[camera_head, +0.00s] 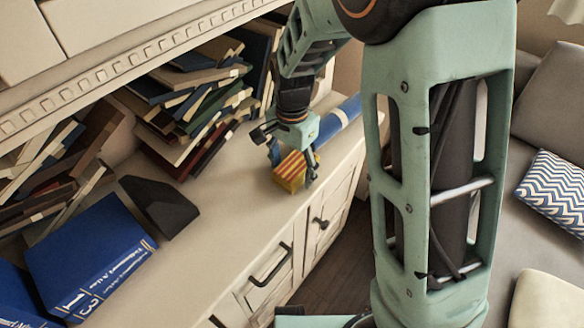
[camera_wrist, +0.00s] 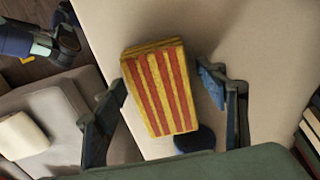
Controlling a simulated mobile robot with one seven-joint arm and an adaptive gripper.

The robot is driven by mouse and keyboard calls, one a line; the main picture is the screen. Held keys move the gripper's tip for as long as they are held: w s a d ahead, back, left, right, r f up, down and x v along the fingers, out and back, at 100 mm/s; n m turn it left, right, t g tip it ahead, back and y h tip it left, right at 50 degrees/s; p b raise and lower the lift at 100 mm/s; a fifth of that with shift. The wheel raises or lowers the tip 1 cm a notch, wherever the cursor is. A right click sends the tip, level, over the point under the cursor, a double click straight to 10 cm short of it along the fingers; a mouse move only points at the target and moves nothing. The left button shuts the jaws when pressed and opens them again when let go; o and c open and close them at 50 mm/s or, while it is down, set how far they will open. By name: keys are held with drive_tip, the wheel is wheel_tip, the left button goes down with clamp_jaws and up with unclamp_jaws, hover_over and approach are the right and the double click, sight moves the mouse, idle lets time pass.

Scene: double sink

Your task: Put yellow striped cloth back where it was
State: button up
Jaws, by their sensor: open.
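The yellow striped cloth (camera_head: 291,174) is a yellow, red-striped block-like bundle on the pale cabinet top, near its front edge. In the wrist view the cloth (camera_wrist: 160,90) shows its red stripes upward, slightly tilted in the picture. My gripper (camera_head: 294,158) is open at the cloth, with its fingers on either side of it. In the wrist view a gap shows between the cloth and the right finger; the left finger is close to the cloth, and I cannot tell whether it touches.
Stacked and leaning books (camera_head: 190,100) fill the back of the cabinet top (camera_head: 215,225). A black wedge-shaped object (camera_head: 160,205) and a large blue book (camera_head: 90,255) stand at left. A blue item (camera_head: 338,120) lies behind my gripper. A grey sofa (camera_head: 552,110) is at right.

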sight(292, 168)
drive_tip(key=shift+r, duration=0.15)
wheel_tip(292, 168, up, 12)
drive_tip(key=p, duration=0.2)
idle(0.5)
